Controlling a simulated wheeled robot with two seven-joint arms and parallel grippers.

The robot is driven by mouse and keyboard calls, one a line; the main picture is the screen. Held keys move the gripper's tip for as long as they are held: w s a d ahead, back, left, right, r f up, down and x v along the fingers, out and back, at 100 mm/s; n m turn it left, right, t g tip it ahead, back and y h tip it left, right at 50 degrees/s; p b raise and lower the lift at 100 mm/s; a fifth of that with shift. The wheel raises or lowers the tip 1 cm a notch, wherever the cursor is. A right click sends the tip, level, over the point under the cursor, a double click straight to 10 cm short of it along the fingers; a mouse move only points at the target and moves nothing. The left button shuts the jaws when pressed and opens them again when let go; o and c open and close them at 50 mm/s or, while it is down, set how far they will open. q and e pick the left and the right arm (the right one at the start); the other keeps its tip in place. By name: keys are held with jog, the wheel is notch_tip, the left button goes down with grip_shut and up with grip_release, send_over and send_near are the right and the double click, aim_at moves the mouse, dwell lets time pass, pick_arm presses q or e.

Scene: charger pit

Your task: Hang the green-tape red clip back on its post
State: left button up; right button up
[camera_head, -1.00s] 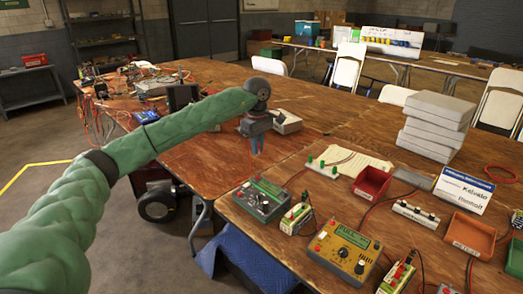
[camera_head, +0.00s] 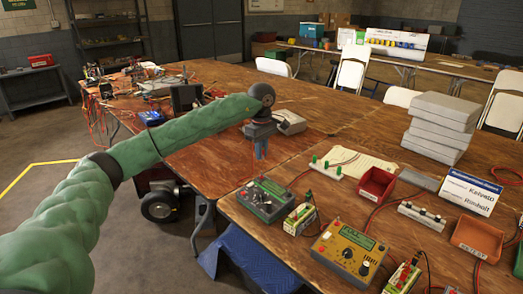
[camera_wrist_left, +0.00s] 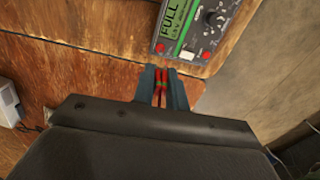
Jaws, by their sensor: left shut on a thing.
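My left gripper (camera_head: 261,154) hangs fingers-down over the wooden table, behind the grey charger. In the left wrist view its fingers (camera_wrist_left: 163,88) are shut on the red clip (camera_wrist_left: 162,84), a thin red piece with green tape between the fingertips. The clip cannot be made out in the head view. The grey charger (camera_head: 263,199) with a green face stands at the near table edge. Its display reads FULL in the left wrist view (camera_wrist_left: 188,33), where two red posts (camera_wrist_left: 162,48) show on its near side. The clip is apart from these posts. My right gripper is not in view.
A yellow charger (camera_head: 346,249) stands to the right, with a small green-and-white unit (camera_head: 300,220) between. A red bin (camera_head: 376,185), an orange bin (camera_head: 477,238) and stacked grey boxes (camera_head: 440,128) lie farther right. A grey device (camera_head: 289,121) sits behind the gripper.

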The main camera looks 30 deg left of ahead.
pick_arm(q)
jog(key=shift+f+b, duration=1.45)
jog(key=shift+f, duration=1.55)
jog(key=shift+f, duration=0.2)
jog(key=o, duration=0.8)
jog(key=shift+o, duration=0.2)
jog(key=shift+o, duration=1.1)
jog(key=shift+r, duration=0.1)
